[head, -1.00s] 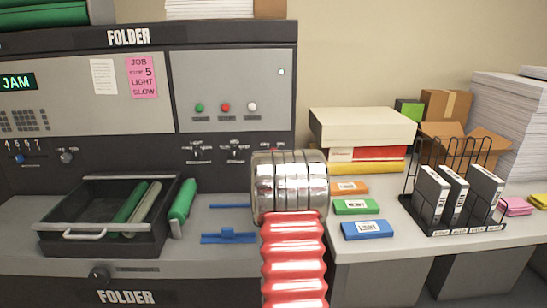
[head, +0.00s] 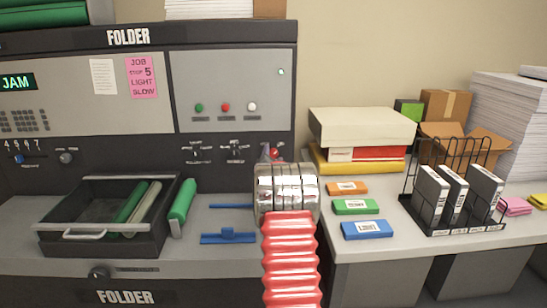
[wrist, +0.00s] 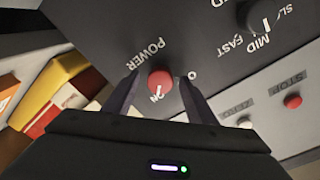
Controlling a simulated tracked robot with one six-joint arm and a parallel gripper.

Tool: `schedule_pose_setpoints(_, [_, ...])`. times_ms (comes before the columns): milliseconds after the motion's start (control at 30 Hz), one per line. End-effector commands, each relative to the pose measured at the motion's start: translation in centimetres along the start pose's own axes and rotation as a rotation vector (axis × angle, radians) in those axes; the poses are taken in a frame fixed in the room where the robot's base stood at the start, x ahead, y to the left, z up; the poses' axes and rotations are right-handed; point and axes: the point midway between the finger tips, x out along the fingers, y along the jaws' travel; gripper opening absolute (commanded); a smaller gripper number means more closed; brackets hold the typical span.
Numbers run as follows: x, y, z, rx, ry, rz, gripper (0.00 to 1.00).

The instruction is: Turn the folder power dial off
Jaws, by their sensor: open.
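The folder power dial (wrist: 160,80) is a small round red knob under the word POWER in the wrist view. A white mark or lettering shows on its lower part, but its exact setting is hard to read. In the head view the dial (head: 275,153) shows as a red spot just above my arm's silver wrist. My gripper (wrist: 158,77) is open, with one dark finger on each side of the dial. I cannot tell whether either finger touches it. In the head view my fingers are hidden behind the wrist.
An open tray (head: 160,200) stands on the folder's ledge. Coloured boxes (head: 365,230) and a wire rack (head: 450,190) stand on the right table.

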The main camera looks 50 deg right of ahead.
Motion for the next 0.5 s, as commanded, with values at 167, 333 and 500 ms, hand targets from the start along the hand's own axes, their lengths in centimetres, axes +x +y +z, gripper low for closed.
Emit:
schedule_pose_setpoints(167, [-0.02,-0.03,0.02,0.000,0.000,0.000,0.47])
schedule_pose_setpoints(333, [-0.03,-0.06,0.04,0.000,0.000,-0.001,0.35])
schedule_pose_setpoints(500, [-0.03,-0.06,0.04,0.000,0.000,-0.001,0.23])
